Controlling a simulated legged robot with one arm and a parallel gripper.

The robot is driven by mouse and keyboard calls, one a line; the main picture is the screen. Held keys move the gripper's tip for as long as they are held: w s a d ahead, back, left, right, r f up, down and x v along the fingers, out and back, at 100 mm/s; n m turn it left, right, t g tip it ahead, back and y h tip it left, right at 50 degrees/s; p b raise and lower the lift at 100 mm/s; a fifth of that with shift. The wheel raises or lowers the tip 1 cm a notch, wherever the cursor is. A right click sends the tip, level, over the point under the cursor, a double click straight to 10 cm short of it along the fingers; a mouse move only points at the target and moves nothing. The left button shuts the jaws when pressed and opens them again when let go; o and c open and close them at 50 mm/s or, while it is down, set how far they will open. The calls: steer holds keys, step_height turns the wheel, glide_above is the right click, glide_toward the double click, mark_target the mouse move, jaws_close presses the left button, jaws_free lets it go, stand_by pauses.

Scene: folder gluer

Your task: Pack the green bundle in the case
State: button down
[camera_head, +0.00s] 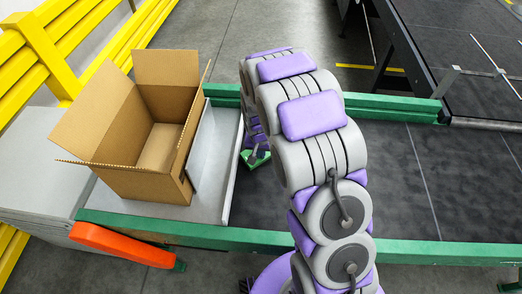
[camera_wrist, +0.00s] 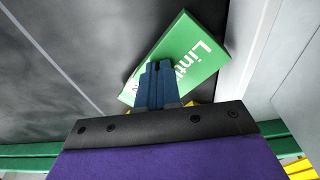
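The green bundle (camera_wrist: 192,50) is a flat green block with white lettering that starts "Lint". It lies slantwise under my gripper, over the dark belt. In the head view the bundle (camera_head: 258,159) shows only in part beside my arm, close to the light metal plate. My gripper (camera_wrist: 156,68) has its blue fingers close together, across the bundle's face and hiding part of the lettering. I cannot tell whether they grip it. The case (camera_head: 101,125) is an open cardboard box with its flaps up, standing on the plate to the left. Its visible inside looks empty.
The light plate (camera_head: 218,160) lies between the case and the dark belt (camera_head: 400,170). Green rails (camera_head: 300,247) run along the belt's near and far sides. An orange bar (camera_head: 122,245) is at the front left, and yellow railings (camera_head: 55,50) stand behind the case.

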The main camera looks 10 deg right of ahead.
steer(key=s+a, duration=0.1)
steer(key=s, duration=0.2)
steer(key=s+a+p, duration=0.1)
steer(key=s, duration=0.3)
steer(key=s+a, duration=0.2)
steer(key=s, duration=0.2)
steer(key=shift+r+p, duration=0.3)
